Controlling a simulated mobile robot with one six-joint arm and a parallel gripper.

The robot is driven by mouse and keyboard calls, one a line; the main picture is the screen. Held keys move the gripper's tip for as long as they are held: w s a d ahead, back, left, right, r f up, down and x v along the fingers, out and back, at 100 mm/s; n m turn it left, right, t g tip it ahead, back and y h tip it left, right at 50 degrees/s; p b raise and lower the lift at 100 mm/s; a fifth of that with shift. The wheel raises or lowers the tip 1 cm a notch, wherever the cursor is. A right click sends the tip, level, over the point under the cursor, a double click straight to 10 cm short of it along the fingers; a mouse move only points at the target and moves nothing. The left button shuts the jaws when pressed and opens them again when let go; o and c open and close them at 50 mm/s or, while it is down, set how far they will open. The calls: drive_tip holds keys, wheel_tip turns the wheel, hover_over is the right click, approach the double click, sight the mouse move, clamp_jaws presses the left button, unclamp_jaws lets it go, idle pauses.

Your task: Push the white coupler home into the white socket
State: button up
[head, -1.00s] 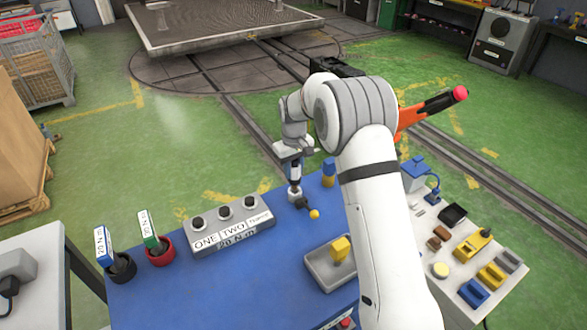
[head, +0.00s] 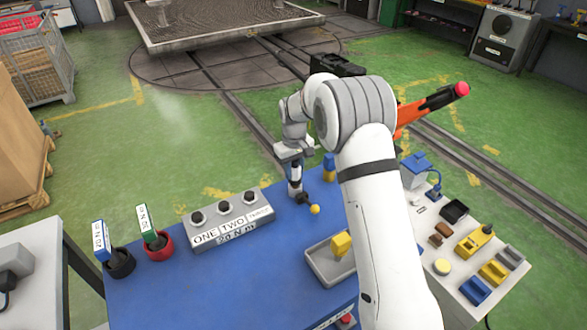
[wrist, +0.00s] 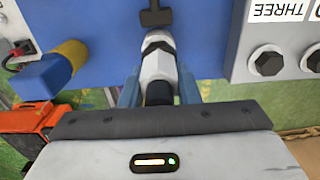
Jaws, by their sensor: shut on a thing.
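My gripper (wrist: 158,92) is shut on the white coupler (wrist: 158,66), whose pale body and dark rear show between the blue fingers in the wrist view. In the head view my gripper (head: 294,165) points down over the far edge of the blue table, beside a dark lever with a yellow ball (head: 315,209). A dark fitting (wrist: 155,16) lies just beyond the coupler's nose in the wrist view. I cannot pick out the white socket clearly, nor tell how far the coupler sits in it.
A grey box (head: 228,222) with several black knobs stands left of my gripper. A blue and yellow cylinder (head: 329,167) stands to its right. A grey tray (head: 318,264) with a yellow piece lies nearer. Red and black cups (head: 158,248) stand at the left.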

drive_tip(key=shift+f+b, duration=0.5)
drive_tip(key=shift+f, duration=0.35)
drive_tip(key=o, duration=1.1)
drive_tip(key=shift+o, duration=0.2)
drive_tip(key=shift+r+b, duration=0.55)
drive_tip(key=shift+r, duration=3.35)
